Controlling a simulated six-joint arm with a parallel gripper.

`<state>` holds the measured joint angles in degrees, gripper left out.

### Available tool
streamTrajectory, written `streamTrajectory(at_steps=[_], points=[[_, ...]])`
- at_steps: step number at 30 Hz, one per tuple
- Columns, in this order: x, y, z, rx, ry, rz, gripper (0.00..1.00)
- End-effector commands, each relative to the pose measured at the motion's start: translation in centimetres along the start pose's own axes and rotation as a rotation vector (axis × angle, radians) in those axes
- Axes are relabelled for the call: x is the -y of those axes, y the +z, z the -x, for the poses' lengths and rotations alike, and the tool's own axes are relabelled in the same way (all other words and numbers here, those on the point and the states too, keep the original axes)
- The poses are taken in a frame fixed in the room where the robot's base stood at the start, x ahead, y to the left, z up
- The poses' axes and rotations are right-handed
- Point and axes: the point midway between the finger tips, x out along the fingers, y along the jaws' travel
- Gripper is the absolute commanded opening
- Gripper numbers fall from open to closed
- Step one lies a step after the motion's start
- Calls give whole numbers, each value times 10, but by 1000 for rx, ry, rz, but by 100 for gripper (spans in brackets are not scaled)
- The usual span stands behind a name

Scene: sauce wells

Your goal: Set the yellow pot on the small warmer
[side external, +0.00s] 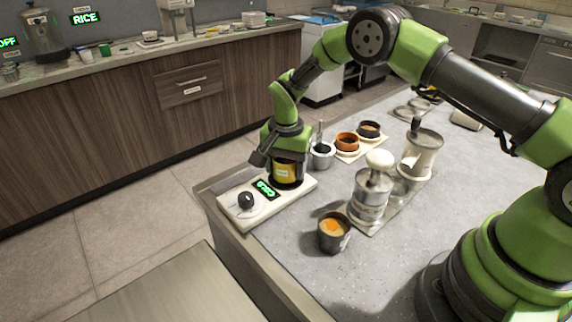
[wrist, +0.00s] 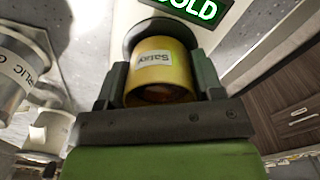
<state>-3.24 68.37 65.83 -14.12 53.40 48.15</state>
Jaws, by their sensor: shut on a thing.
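The yellow pot (side external: 286,171) has a pale label, which reads "Satay" in the wrist view (wrist: 155,58). My gripper (side external: 287,152) is shut on it, with a finger on either side in the wrist view (wrist: 161,84). The small warmer (side external: 232,212) is a pale slab with a black knob and a green display reading "COLD". The pot is upright over the warmer's dark round plate (side external: 287,184), at the slab's far right end. The pot's base is at or very near the plate; I cannot tell whether they touch.
A metal pot (side external: 321,156) and a board with small pots (side external: 346,157) are close behind my gripper.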

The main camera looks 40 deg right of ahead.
Motion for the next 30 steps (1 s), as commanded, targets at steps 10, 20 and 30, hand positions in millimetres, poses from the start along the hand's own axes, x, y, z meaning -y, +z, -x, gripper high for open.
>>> streamTrajectory(at_steps=[10, 20, 30], points=[[0, 0, -4, 0, -1, 0, 34], [0, 0, -6, 0, -1, 0, 90], [0, 0, 2, -1, -1, 1, 90]])
